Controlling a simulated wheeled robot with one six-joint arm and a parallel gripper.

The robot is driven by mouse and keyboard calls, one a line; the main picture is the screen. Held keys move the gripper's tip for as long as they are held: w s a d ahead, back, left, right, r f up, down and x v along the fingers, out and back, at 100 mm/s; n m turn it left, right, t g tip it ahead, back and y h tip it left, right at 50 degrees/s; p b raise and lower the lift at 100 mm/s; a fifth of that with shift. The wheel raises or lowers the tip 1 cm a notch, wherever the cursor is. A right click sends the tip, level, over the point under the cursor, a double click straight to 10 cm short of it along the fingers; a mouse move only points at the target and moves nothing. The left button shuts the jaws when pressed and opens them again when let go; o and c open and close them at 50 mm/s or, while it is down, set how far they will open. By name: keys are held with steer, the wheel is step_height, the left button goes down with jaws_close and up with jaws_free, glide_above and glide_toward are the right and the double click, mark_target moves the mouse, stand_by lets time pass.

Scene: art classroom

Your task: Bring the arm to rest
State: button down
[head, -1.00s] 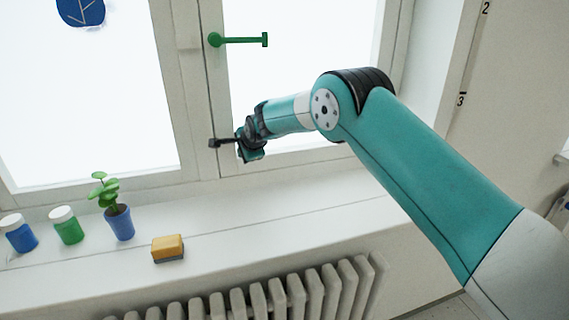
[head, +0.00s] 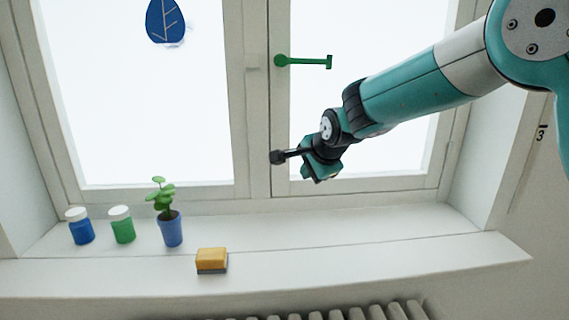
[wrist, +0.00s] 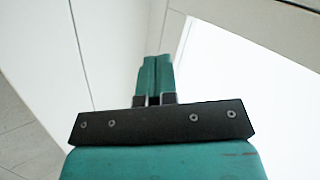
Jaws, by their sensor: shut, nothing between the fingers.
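My arm reaches in from the upper right of the head view, teal and white with black joints. My gripper (head: 318,176) is at its end, in front of the lower part of the right window pane and above the sill, touching nothing that I can see. In the wrist view the two teal fingers (wrist: 155,75) lie side by side, shut and empty, beyond a dark bracket. The green window handle (head: 303,62) is above the gripper and points right; the window looks closed.
On the sill (head: 350,232) stand a blue jar (head: 81,228), a green jar (head: 122,226), a potted plant (head: 171,228) and a yellow sponge (head: 211,259). The sill's right half is clear. A radiator (head: 370,311) is below. A blue leaf cut-out (head: 165,20) hangs on the left pane.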

steer(key=s+d+n+g, duration=0.2)
steer(key=s+n+g, duration=0.2)
steer(key=s+n, duration=0.6)
steer(key=s+d+n+g+y, duration=0.1)
steer(key=s+n, duration=0.8)
steer(key=s, duration=2)
steer(key=d+g, duration=0.1)
steer(key=g, duration=0.1)
steer(key=shift+d+r+n+g+y, duration=0.2)
steer(key=shift+d+n+g+y, duration=0.1)
steer(key=shift+n+g, duration=0.1)
